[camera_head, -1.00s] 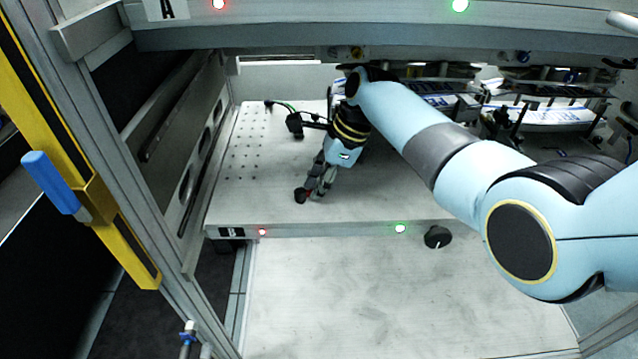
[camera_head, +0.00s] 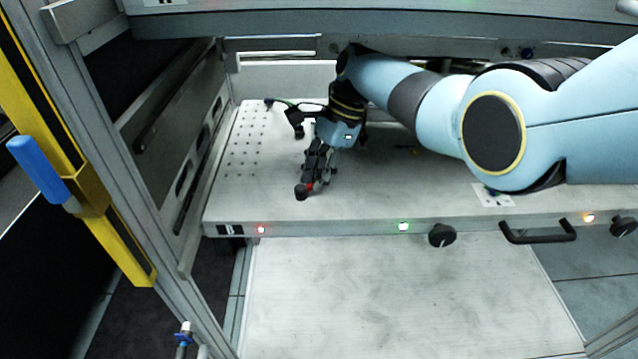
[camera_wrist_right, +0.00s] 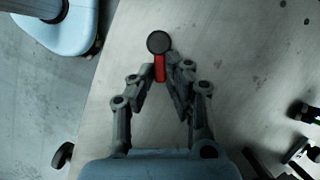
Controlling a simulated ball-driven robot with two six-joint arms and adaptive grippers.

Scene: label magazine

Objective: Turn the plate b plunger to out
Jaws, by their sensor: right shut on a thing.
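The plunger is a round black knob (camera_head: 301,192) on a short red shank, standing at the front left of the light grey plate (camera_head: 250,205). Its knob (camera_wrist_right: 159,42) and red shank (camera_wrist_right: 160,68) also show in the right wrist view. My right gripper (camera_head: 312,181) comes from behind and is shut on the plunger. In the wrist view its two fingers (camera_wrist_right: 163,80) close on either side of the red shank, below the knob. My left gripper is not in view.
The plate's front edge carries a red light (camera_head: 261,230), a green light (camera_head: 404,227), a black dial (camera_head: 441,235) and a black handle (camera_head: 538,232). Another shelf (camera_head: 330,28) hangs above. A steel post with a yellow bar (camera_head: 110,225) stands left. My right arm covers the plate's back right.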

